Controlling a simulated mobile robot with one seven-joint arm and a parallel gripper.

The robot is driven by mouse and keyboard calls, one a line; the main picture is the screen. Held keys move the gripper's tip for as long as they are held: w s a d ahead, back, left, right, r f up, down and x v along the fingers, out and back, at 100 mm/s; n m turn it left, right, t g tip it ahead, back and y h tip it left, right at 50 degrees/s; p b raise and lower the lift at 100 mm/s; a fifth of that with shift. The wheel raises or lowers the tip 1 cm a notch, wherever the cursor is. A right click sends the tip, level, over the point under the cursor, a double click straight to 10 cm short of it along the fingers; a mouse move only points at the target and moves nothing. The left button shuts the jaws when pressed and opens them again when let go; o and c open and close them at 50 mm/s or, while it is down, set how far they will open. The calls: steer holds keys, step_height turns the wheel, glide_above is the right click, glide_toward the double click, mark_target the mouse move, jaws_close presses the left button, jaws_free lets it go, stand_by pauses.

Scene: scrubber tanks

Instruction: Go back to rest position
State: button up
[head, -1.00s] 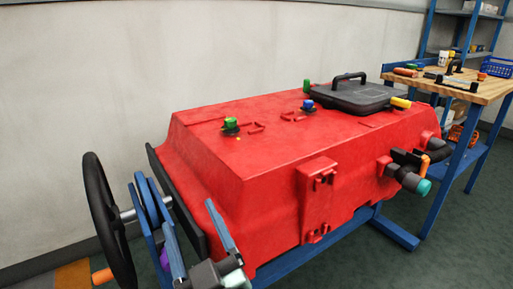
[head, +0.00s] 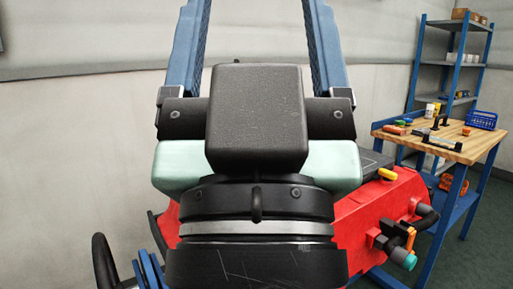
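My gripper (head: 256,30) is raised upright close in front of the head camera and fills the middle of the view. Its two blue fingers stand wide apart and point up, with their tips cut off by the top edge. Nothing shows between them. The dark body and pale green parts of my gripper hide most of the red tank (head: 385,207) behind it. The tank's right end shows, with a yellow piece (head: 387,174) on top and a teal-capped fitting (head: 403,258) at its side.
A black handwheel (head: 104,262) is at the lower left. A wooden-topped workbench (head: 465,150) with small parts and a blue basket (head: 482,120) stands at the right. Blue-framed shelves (head: 420,75) rise behind it. Green floor at the far right is clear.

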step_height(320, 180, up, 24)
steer(key=p, duration=2.2)
steer(key=shift+r, duration=0.2)
